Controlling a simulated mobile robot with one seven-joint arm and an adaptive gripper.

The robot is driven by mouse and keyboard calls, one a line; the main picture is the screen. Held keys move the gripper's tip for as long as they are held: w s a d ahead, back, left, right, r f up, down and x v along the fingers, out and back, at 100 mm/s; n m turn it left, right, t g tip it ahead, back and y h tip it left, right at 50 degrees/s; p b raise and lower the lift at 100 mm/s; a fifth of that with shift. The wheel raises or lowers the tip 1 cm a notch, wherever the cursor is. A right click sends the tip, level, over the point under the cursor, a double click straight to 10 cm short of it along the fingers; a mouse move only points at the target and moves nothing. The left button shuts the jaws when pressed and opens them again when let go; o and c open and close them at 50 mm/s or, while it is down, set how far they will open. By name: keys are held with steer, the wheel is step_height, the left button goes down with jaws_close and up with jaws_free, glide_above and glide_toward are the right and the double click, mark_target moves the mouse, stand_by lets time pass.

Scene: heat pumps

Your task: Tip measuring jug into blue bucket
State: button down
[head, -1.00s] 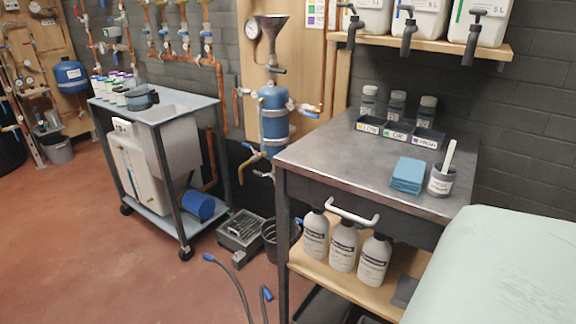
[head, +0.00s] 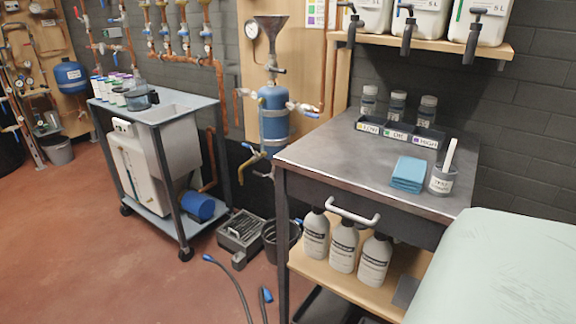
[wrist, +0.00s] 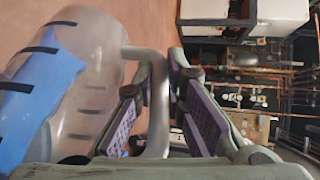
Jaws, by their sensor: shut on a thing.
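In the wrist view, a clear measuring jug (wrist: 98,95) with black graduation marks fills the left side. My gripper (wrist: 160,75) is shut on its grey handle (wrist: 158,108), which runs between the purple-padded fingers. A blue patch (wrist: 45,85) shows in or through the jug's clear wall; I cannot tell whether it is liquid inside or something behind. The jug's rim and base are partly cut off. Neither my gripper nor the held jug shows in the head view. I cannot make out a blue bucket for sure in either view.
The grey workbench (head: 330,158) holds blue cloths (head: 408,174) and a labelled pot (head: 442,180). A trolley (head: 190,112) stands left, with a blue cylinder (head: 200,207) on its lower shelf. A black bucket (head: 270,240) and hoses (head: 240,290) are on the floor. Red floor at left is open.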

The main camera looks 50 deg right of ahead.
steer(key=shift+s+d+r, duration=0.15)
steer(key=shift+d+r, duration=0.1)
stand_by(0.5)
steer(key=shift+s+d+r+t+y+p, duration=0.2)
steer(key=shift+d+r+t+y+p, duration=0.25)
steer(key=shift+p, duration=0.25)
stand_by(0.6)
steer(key=shift+f, duration=0.15)
